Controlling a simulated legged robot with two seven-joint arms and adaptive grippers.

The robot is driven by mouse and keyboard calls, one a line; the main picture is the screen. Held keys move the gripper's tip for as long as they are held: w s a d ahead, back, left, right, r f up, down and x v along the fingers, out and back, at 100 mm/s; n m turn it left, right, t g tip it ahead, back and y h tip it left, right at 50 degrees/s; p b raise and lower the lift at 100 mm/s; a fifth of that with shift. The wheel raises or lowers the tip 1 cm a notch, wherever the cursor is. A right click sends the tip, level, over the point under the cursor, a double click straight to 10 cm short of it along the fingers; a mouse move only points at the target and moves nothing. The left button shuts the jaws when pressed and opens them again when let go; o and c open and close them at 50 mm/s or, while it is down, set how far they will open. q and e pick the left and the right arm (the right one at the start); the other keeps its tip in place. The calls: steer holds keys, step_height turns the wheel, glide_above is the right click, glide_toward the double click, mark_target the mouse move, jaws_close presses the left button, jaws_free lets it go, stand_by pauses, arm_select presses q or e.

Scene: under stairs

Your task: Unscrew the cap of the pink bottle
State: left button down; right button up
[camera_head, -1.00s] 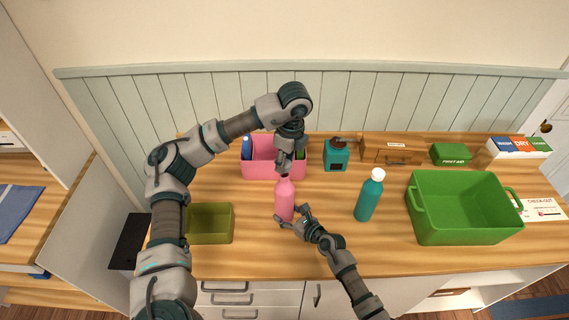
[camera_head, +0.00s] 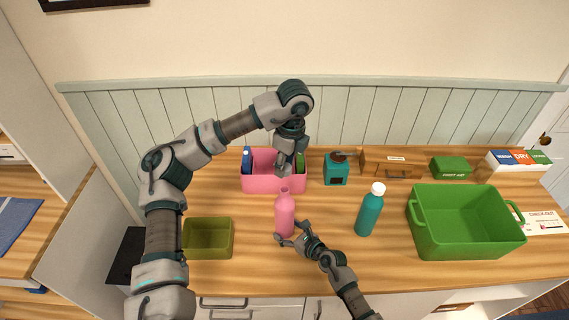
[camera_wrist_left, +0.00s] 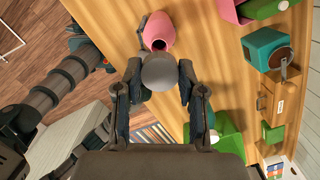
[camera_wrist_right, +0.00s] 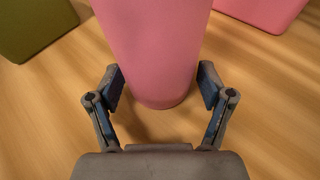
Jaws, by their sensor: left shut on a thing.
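The pink bottle (camera_head: 285,217) stands upright on the wooden counter, and its open mouth shows in the left wrist view (camera_wrist_left: 158,32). My left gripper (camera_head: 284,172) is above the bottle, pointing down. It is shut on a round grey cap (camera_wrist_left: 160,72), which is apart from the bottle's mouth. My right gripper (camera_head: 290,240) is low at the bottle's front.
A pink bin (camera_head: 258,184) with bottles stands behind. An olive bin (camera_head: 208,240) is at left. Counter between the pink and teal bottles is clear.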

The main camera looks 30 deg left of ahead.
arm_select(q)
steer(key=shift+w, duration=0.15)
arm_select(e)
steer(key=shift+o, duration=0.2)
steer(key=shift+w+a+r, duration=0.15)
steer(key=shift+r, duration=0.1)
steer(key=shift+r, duration=0.1)
